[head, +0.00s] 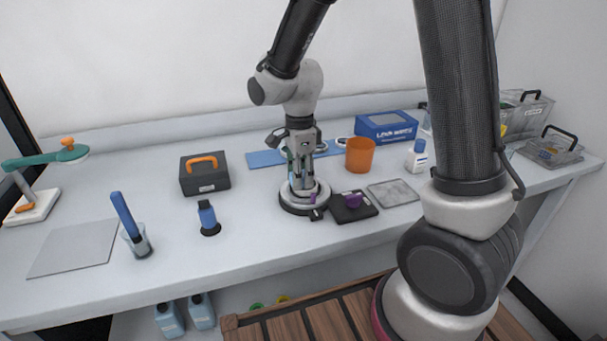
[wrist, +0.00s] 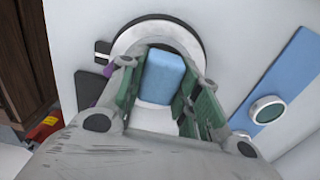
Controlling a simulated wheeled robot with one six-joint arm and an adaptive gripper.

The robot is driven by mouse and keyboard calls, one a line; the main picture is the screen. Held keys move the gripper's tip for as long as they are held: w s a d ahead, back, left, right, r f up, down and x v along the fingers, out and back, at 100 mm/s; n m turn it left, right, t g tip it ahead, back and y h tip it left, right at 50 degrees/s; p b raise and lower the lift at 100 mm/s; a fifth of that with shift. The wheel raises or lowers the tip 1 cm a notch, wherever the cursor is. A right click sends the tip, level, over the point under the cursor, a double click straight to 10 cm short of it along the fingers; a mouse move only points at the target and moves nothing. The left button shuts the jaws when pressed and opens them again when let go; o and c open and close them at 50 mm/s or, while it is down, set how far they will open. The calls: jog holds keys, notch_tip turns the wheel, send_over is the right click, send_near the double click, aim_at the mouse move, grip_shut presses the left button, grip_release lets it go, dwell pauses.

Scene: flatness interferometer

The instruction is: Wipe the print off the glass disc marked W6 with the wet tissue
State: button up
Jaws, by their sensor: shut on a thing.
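My gripper (head: 302,184) points down over a round black-and-white stand (head: 288,203) on the bench. In the wrist view my gripper (wrist: 158,88) is shut on a light blue folded piece (wrist: 163,72), which looks like the wet tissue. The tissue is over the stand's pale ring (wrist: 137,36); whether it touches the surface below is unclear. I cannot read a W6 mark or see a print; the fingers and tissue cover much of the stand's middle.
A black pad with a purple part (head: 353,201) and a grey plate (head: 393,193) lie right of the stand. An orange cup (head: 360,155) stands behind. A dark case (head: 204,174) and a blue-handled tool (head: 208,217) are left. The bench front is mostly clear.

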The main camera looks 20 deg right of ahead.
jog(key=shift+d, duration=0.85)
jog(key=shift+d, duration=0.15)
jog(key=shift+d, duration=0.5)
jog(key=shift+a, duration=1.55)
jog(key=shift+d, duration=1.55)
jog(key=shift+a, duration=0.85)
jog(key=shift+a, duration=0.15)
jog(key=shift+a, duration=0.55)
jog(key=shift+d+r, duration=0.1)
jog(key=shift+d, duration=0.75)
